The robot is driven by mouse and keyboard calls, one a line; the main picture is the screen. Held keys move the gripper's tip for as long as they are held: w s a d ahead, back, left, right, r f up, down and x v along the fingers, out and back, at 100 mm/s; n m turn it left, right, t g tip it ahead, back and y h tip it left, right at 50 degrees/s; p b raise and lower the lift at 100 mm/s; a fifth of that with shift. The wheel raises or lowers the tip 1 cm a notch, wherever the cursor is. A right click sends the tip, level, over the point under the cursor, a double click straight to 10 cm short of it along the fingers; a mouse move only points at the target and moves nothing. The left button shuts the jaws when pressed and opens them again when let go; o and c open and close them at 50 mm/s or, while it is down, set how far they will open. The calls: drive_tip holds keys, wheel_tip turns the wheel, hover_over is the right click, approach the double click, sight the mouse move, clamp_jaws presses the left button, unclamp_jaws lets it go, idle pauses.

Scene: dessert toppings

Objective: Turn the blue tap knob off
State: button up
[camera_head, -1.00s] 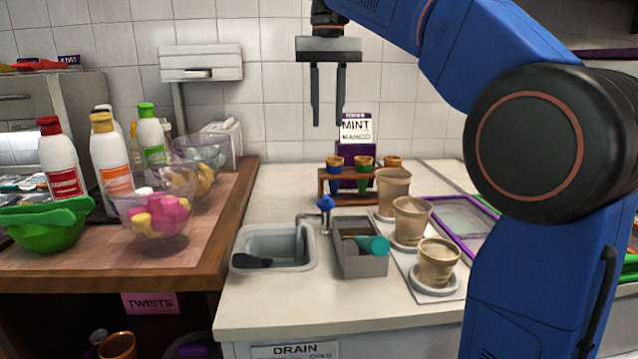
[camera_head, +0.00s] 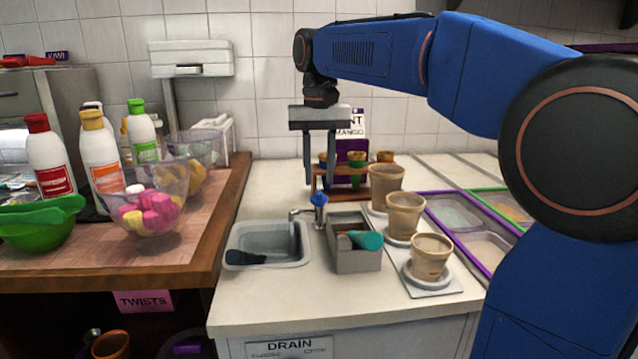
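The blue tap knob (camera_head: 319,199) sits on top of the small metal tap (camera_head: 304,213), at the right edge of the grey sink (camera_head: 268,244). My gripper (camera_head: 320,187) points straight down from my blue arm, its two dark fingers apart with nothing seen between them. In the picture the fingertips are just above the knob, one to each side. I cannot tell how far in depth they are from it, and no contact is clear. A dark utensil (camera_head: 245,258) lies in the sink.
A grey bin (camera_head: 355,259) with a teal-ended tool (camera_head: 367,240) stands right of the tap. Several tan cups (camera_head: 404,214) stand further right. A wooden rack (camera_head: 357,190) with cones is behind the gripper. Bowls and bottles crowd the left wooden counter (camera_head: 205,240). The front counter strip is clear.

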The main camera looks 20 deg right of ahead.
sight(319, 198)
drive_tip(key=shift+f, duration=1.5)
clamp_jaws()
